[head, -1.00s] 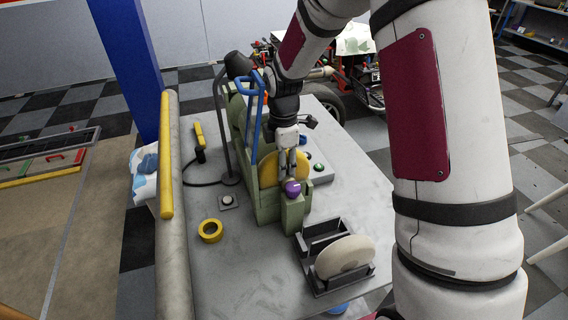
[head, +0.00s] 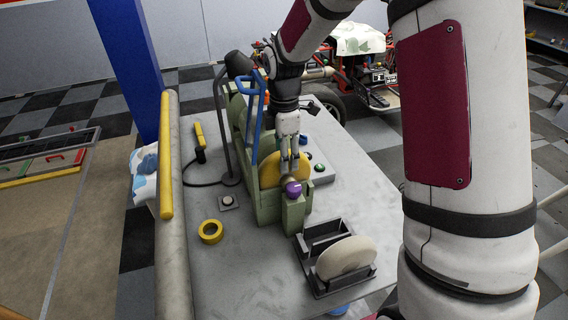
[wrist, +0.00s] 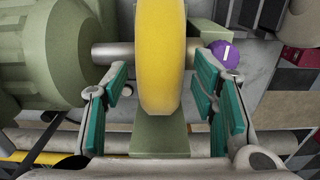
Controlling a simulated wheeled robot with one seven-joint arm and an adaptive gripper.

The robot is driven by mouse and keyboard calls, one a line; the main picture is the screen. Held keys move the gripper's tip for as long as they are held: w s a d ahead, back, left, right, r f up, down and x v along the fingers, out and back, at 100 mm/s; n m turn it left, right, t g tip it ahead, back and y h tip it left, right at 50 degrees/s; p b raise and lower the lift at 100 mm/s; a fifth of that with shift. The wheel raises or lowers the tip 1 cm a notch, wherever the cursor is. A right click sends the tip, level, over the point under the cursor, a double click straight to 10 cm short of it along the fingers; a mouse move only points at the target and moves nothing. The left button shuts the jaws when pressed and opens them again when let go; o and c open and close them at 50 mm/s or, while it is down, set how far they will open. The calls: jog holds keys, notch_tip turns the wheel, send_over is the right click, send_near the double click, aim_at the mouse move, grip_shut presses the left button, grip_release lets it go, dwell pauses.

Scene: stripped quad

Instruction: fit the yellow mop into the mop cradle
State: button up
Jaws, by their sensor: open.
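The yellow mop (head: 268,171) is a thick disc, upright on the spindle (wrist: 113,54) of a green polishing machine (head: 240,125). A purple knob (head: 293,189) sits at the spindle's outer end; it also shows in the wrist view (wrist: 226,56). My gripper (head: 289,168) is open above the mop. In the wrist view the yellow mop (wrist: 160,60) lies between my teal-padded fingers (wrist: 163,110), with a gap on each side. The mop cradle (head: 306,246) is a dark rack on the table, nearer the camera, with one slot empty and a white mop (head: 345,258) upright in the other.
A blue lever (head: 256,118) and a dark lamp stem (head: 222,130) rise beside the machine. A yellow tape roll (head: 210,231) lies on the grey table (head: 235,275). A box with a green button (head: 319,167) stands behind.

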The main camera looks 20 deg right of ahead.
notch_tip(320, 180, up, 8)
jog(key=shift+r+b, duration=0.2)
jog(key=shift+b, duration=0.1)
dwell(0.7)
